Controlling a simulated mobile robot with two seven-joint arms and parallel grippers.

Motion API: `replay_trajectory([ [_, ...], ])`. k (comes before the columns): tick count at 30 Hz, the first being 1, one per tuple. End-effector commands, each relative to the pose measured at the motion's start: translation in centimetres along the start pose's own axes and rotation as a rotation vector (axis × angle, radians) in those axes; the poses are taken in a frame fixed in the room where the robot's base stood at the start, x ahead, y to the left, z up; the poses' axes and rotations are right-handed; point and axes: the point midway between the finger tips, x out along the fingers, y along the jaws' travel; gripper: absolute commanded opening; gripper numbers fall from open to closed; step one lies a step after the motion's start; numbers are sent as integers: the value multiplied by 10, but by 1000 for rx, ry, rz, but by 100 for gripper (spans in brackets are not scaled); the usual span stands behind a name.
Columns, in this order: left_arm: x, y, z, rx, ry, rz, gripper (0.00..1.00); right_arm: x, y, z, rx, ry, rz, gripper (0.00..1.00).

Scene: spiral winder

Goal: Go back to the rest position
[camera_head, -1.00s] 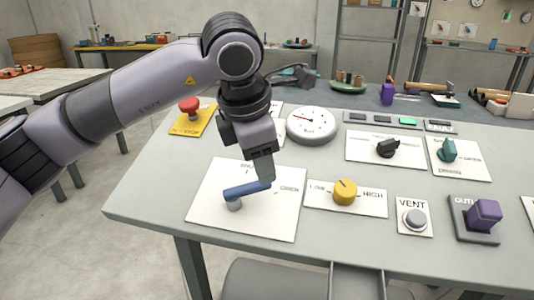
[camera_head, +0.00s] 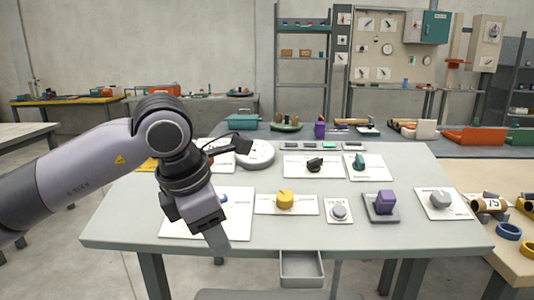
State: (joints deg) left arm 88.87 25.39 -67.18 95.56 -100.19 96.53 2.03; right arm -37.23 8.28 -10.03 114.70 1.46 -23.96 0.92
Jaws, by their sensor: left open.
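My left gripper (camera_head: 214,236) is in the head view at the left, pointing down over the front left part of the grey control table (camera_head: 300,232). It is open, with nothing seen between its fingers. It hides most of the blue lever (camera_head: 224,198) on its white plate (camera_head: 239,221); whether they touch cannot be told. My left arm comes in from the left edge and covers much of the yellow stop-button plate (camera_head: 147,165). My right gripper is not in view.
The table holds a round gauge (camera_head: 256,153), a yellow knob (camera_head: 285,199), a grey VENT button (camera_head: 339,212), a purple knob (camera_head: 386,202) and a grey knob (camera_head: 440,199). A drawer (camera_head: 302,268) hangs under the front edge. A wooden table (camera_head: 508,185) stands at right.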

Motion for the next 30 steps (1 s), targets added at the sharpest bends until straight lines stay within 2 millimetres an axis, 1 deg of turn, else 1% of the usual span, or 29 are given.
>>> replay_trajectory([
  [1,11,-16,6,2,-39,-84,47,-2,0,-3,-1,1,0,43],
  [3,20,-39,16,-2,-103,-197,47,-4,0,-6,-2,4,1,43],
  [5,27,-59,24,-13,-162,-298,47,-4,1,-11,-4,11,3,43],
  [6,30,-72,30,-25,-204,-369,47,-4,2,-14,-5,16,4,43],
  [8,31,-93,38,-51,-271,-483,47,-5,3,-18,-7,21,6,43],
  [9,31,-106,44,-75,-319,-561,47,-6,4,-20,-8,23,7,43],
  [12,24,-134,58,-154,-440,-757,47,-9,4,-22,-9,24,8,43],
  [16,8,-156,73,-299,-594,-998,47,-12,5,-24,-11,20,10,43],
  [18,-2,-161,79,-396,-674,-1119,47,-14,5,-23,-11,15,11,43],
  [20,-10,-160,83,-490,-741,-1218,47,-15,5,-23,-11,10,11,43],
  [23,-21,-152,86,-666,-845,-1369,47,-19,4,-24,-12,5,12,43],
  [26,-26,-135,84,-868,-941,-1501,47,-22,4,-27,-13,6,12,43],
  [29,-23,-114,75,-1093,-1025,-1612,47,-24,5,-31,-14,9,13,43],
  [30,-19,-105,69,-1191,-1055,-1650,47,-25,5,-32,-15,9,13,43],
])
